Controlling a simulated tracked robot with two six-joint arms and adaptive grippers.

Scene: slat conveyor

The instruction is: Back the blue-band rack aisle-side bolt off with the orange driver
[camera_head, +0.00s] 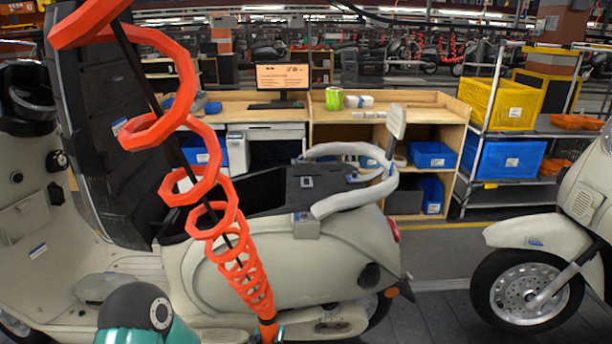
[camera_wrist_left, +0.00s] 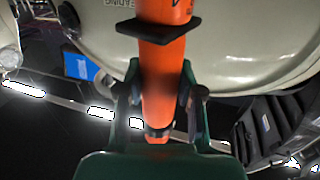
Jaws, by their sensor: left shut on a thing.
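The orange driver (camera_head: 268,329) hangs at the lower end of an orange coil in the head view, low in front of the cream scooter. It fills the middle of the left wrist view (camera_wrist_left: 163,65), with a dark collar around it. My left gripper (camera_wrist_left: 160,100) is shut around the driver's body, one finger on each side. In the head view only a bit of this gripper shows at the bottom edge. A pale tubular rack (camera_head: 350,203) is on the scooter's rear, with a small blue mark at its right side. I cannot make out its bolt. My right gripper is out of view.
The coil (camera_head: 206,160) crosses in front of the cream scooter (camera_head: 235,275). Another scooter (camera_head: 540,240) stands at the right. Behind are a wooden workbench (camera_head: 415,110) with a monitor, and a shelf rack with yellow (camera_head: 505,105) and blue bins (camera_head: 510,158).

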